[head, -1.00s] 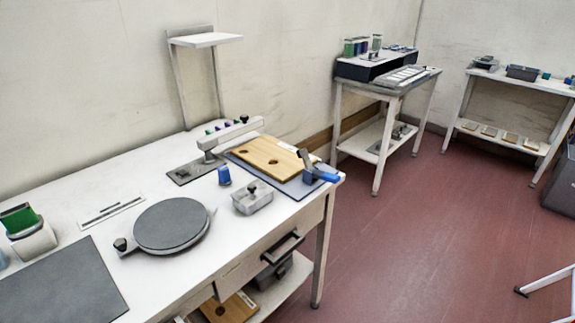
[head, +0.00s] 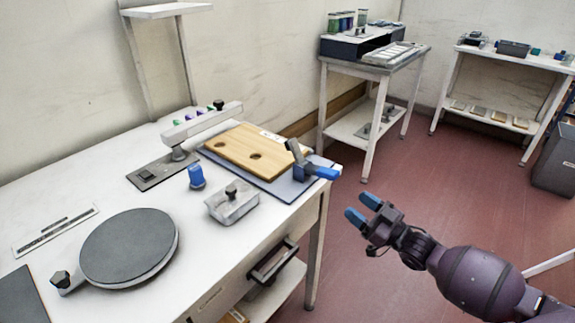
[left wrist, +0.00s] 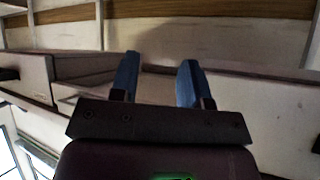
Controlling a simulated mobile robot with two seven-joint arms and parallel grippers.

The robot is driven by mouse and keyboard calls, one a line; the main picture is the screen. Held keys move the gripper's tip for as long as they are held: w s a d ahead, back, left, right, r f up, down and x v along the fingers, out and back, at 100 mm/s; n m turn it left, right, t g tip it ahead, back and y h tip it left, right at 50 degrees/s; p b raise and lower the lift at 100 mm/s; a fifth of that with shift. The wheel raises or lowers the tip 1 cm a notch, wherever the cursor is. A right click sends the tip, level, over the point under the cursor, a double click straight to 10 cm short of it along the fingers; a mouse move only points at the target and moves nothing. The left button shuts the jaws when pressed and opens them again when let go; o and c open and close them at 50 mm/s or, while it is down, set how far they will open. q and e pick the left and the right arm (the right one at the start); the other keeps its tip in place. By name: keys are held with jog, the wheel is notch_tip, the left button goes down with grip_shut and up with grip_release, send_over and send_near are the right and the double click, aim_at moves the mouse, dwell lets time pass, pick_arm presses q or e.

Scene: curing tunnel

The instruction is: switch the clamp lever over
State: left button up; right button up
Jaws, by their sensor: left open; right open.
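The clamp (head: 313,168) sits at the right corner of the white worktable in the head view. It has a dark grey upright part that leans left and a blue arm that lies low, pointing right to the table edge. A wooden board (head: 248,150) with dark holes lies just left of it on a blue-grey mat (head: 281,184). My right gripper (head: 362,208) is open and empty, to the right of the table and apart from the clamp. My left gripper (left wrist: 157,76) is open and empty in the left wrist view; it is outside the head view.
A lidded metal box (head: 232,204), a blue knob-like piece (head: 195,177) and a post with a long white arm (head: 203,124) stand near the board. A round grey plate (head: 130,247) lies at front left. Another table (head: 373,69) stands behind.

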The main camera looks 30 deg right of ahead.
aim_at(328, 171)
jog(key=shift+m+t+y, duration=0.4)
jog(key=shift+t+y, duration=0.2)
jog(key=shift+y, duration=0.3)
jog(key=x, duration=0.3)
jog(key=r+x, duration=0.1)
jog(key=x, duration=0.3)
jog(key=s+r+x, duration=0.1)
jog(key=x, duration=0.3)
jog(key=shift+w+a+r, duration=0.1)
jog(key=shift+a+r, duration=0.1)
jog(key=shift+a, duration=0.05)
jog(key=shift+c, duration=0.4)
grip_shut()
